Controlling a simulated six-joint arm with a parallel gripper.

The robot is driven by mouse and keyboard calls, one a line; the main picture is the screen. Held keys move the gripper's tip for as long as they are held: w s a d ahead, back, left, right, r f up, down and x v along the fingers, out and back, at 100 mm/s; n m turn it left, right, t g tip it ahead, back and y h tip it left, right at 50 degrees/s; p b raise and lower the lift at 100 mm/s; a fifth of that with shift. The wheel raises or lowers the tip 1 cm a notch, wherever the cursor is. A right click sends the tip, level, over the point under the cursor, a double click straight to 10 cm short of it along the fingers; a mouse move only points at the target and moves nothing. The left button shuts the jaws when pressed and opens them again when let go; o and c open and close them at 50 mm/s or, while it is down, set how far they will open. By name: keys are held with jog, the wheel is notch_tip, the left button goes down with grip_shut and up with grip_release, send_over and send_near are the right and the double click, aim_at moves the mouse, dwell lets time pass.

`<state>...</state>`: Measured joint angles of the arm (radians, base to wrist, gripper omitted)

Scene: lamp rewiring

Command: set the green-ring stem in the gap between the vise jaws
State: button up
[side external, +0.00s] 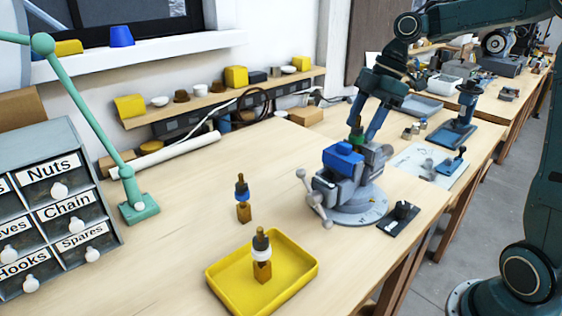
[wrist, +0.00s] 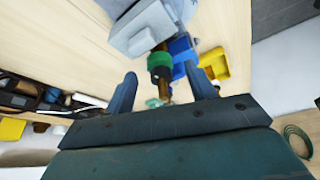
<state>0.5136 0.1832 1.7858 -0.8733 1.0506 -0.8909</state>
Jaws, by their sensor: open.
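The green-ring stem (side external: 356,130) stands at the vise (side external: 345,180), its upper part showing behind the blue jaw block (side external: 343,158). Its lower part is hidden, so I cannot tell how deep it sits in the gap. In the wrist view its green ring (wrist: 160,61) shows beside the grey vise body (wrist: 145,25) and the blue block (wrist: 180,48). My gripper (side external: 366,118) is above the vise with its fingers pointing down. In the wrist view my gripper (wrist: 162,85) is open, with the stem between the fingers and visible space on both sides.
A blue-ring stem (side external: 242,197) stands on the bench. A white-ring stem (side external: 262,255) stands in a yellow tray (side external: 222,291). A small black fixture (side external: 400,215) lies right of the vise. A green lamp (side external: 138,205) and labelled drawers (side external: 60,210) are at left. The bench between is clear.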

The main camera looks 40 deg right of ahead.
jog(key=shift+v, duration=2)
jog(key=shift+a, duration=0.1)
jog(key=s+a+r+m+t+h, duration=0.15)
jog(key=s+a+m, duration=0.25)
jog(key=s+a, duration=0.45)
jog(key=s+f+m+t+h, duration=0.2)
jog(key=s+f+m, duration=0.3)
jog(key=s+m, duration=0.4)
jog(key=shift+s, duration=1.05)
